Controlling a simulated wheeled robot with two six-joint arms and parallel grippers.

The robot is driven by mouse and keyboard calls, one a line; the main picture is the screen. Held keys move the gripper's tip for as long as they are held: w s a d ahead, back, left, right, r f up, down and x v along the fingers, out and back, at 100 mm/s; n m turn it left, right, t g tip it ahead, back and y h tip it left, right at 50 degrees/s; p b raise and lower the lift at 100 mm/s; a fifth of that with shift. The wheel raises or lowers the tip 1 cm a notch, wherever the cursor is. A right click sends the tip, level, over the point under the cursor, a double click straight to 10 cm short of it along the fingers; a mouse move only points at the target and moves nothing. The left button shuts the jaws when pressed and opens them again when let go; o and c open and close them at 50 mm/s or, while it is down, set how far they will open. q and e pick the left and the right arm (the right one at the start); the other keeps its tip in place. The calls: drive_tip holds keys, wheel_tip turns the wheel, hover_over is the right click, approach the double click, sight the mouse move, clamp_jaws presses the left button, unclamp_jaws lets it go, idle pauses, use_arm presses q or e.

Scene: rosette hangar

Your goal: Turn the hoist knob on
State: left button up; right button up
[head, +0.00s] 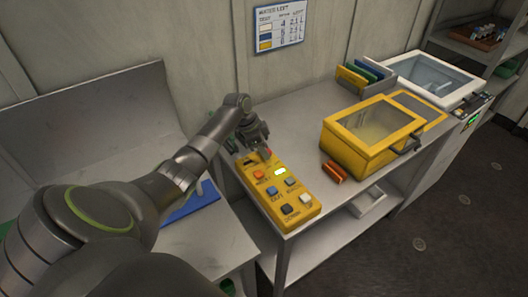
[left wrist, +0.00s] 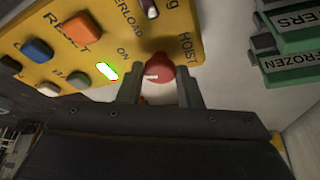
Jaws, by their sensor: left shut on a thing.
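The yellow control panel (head: 280,190) lies on the metal bench, with several coloured buttons and a lit green lamp (head: 280,172). In the left wrist view the red hoist knob (left wrist: 158,68) sits at the panel's edge by the words HOIST and ON, with a white mark on its side. My left gripper (left wrist: 160,85) has its two fingers on either side of the knob, shut on it. In the head view my left gripper (head: 262,152) is over the panel's far end and mostly covers the knob. My right gripper is not in view.
A yellow box with a clear lid (head: 372,135) stands right of the panel, with an orange-red object (head: 334,172) before it. Coloured folders (head: 360,76) and a white bin (head: 432,78) stand behind. A blue mat (head: 190,204) lies on the lower left bench.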

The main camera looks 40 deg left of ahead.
use_arm(q)
drive_tip(key=shift+w+m+h+b, duration=0.15)
drive_tip(key=shift+m+h+b, duration=0.15)
drive_tip(key=shift+m+b, duration=0.55)
drive_tip(key=shift+m+g, duration=0.3)
drive_tip(key=shift+m, duration=0.05)
drive_tip(key=o, duration=1)
drive_tip(key=b+v, duration=0.3)
drive_tip(key=v, duration=1.4)
drive_tip(key=shift+r, duration=0.25)
